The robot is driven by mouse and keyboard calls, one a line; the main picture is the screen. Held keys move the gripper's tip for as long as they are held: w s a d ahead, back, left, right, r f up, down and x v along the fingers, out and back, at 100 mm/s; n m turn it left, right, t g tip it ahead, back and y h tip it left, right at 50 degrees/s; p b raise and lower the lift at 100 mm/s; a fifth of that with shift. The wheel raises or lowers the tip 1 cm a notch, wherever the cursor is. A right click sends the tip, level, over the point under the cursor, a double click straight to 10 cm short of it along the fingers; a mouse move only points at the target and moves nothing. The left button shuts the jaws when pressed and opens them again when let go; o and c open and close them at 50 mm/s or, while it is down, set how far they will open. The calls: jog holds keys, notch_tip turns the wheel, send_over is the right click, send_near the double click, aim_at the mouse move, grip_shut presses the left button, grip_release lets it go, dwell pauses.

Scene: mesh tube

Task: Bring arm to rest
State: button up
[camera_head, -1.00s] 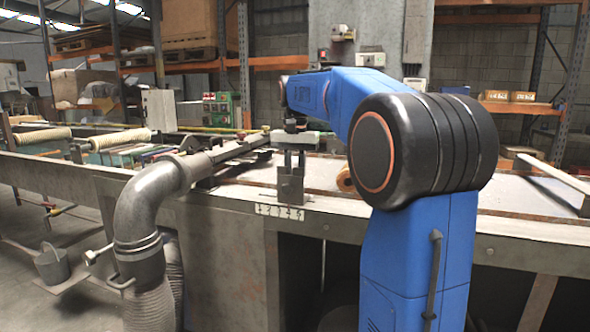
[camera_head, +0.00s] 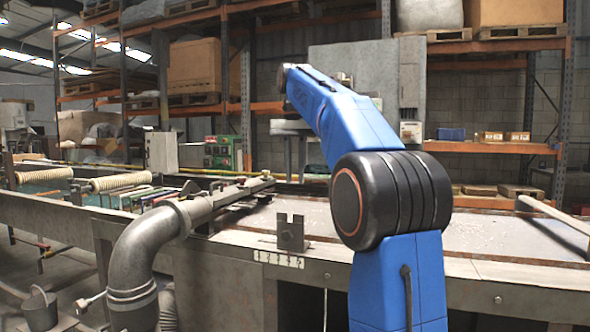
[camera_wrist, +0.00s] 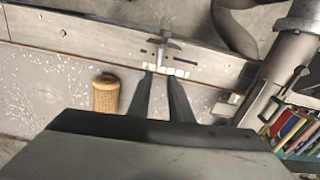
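My arm is blue with a black joint and reaches up over the workbench (camera_head: 470,240). My gripper (camera_head: 296,175) is raised well above the bench, above a notched metal bracket (camera_head: 292,235). In the wrist view, the gripper's two dark fingers (camera_wrist: 162,82) are apart, with nothing held between them. The bracket (camera_wrist: 160,50) shows beyond the fingertips in that view, and a tan cylinder (camera_wrist: 105,93) lies on the bench to the left of them. My arm hides the cylinder in the head view.
A thick grey pipe (camera_head: 135,255) bends up at the bench's front left. Cream rollers (camera_head: 120,181) lie at the left. A long bar (camera_head: 545,208) is at the right. Shelves with boxes (camera_head: 200,68) stand behind. The air around the gripper looks clear.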

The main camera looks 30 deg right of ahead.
jog(key=shift+r, duration=0.45)
dwell(0.3)
jog(key=s+a+f+n+t, duration=0.1)
jog(key=s+a+f+n, duration=0.2)
jog(key=s+a+f, duration=0.3)
jog(key=s+a+f+n+t, duration=0.1)
jog(key=s+a+f+n, duration=0.1)
jog(key=s+a+f, duration=0.5)
jog(key=s+a+f+n+t, duration=0.1)
jog(key=s+f+n, duration=0.1)
jog(key=s+f, duration=0.6)
jog(key=s+a+f+n+t, duration=0.1)
jog(key=s+f, duration=0.8)
jog(key=f, duration=0.9)
jog(key=shift+a+n+t, duration=0.35)
jog(key=shift+n+t, duration=0.05)
jog(key=shift+n, duration=0.3)
jog(key=shift+s+d+r, duration=0.1)
jog(key=shift+s, duration=0.05)
